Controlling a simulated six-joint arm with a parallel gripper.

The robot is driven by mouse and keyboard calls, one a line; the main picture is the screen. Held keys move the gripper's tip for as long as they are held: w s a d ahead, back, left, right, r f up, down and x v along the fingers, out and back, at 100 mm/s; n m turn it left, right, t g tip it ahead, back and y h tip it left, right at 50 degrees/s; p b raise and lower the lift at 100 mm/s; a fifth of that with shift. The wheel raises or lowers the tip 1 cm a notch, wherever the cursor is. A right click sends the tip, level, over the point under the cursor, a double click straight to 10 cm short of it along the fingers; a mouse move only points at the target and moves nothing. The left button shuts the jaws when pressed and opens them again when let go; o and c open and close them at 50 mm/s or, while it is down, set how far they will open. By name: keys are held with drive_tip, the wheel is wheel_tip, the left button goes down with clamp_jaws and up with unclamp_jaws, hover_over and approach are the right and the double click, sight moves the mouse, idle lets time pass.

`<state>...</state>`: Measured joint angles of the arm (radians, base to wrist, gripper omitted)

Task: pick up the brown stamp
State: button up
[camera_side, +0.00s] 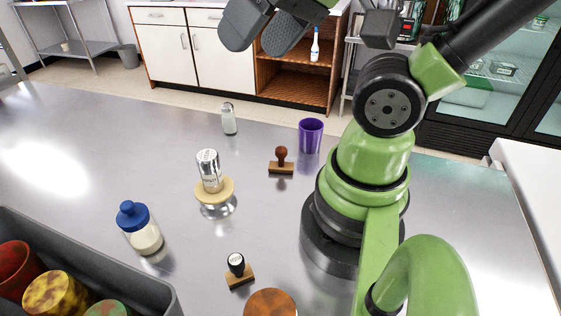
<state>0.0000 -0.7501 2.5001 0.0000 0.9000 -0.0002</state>
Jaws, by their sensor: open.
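The brown stamp (281,156) stands upright on the grey metal table, with a reddish-brown knob handle on a wooden block. It is near the middle of the view, left of my arm's base. My gripper (263,28) is at the top of the view, high above the table and well clear of the stamp. Its two dark grey fingers are apart, with nothing seen between them. A second stamp (237,268) with a black knob and wooden block stands nearer the camera.
A purple cup (311,136) stands just right of the brown stamp. A metal shaker (209,172) stands on a yellowish-topped stand (222,190) to its left.

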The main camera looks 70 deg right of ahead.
drive_tip(key=n+g+h, duration=0.2)
drive_tip(key=n+g, duration=0.5)
drive_tip(key=n, duration=0.1)
hover_over(282, 161)
drive_tip(key=f, duration=2)
drive_tip(key=shift+w+d+f, duration=0.15)
drive_tip(key=shift+d+f, duration=0.15)
drive_tip(key=shift+f, duration=0.35)
wheel_tip(282, 161, down, 4)
drive_tip(key=shift+r, duration=0.1)
drive_tip(key=shift+f, duration=2.95)
drive_tip(key=shift+c, duration=0.3)
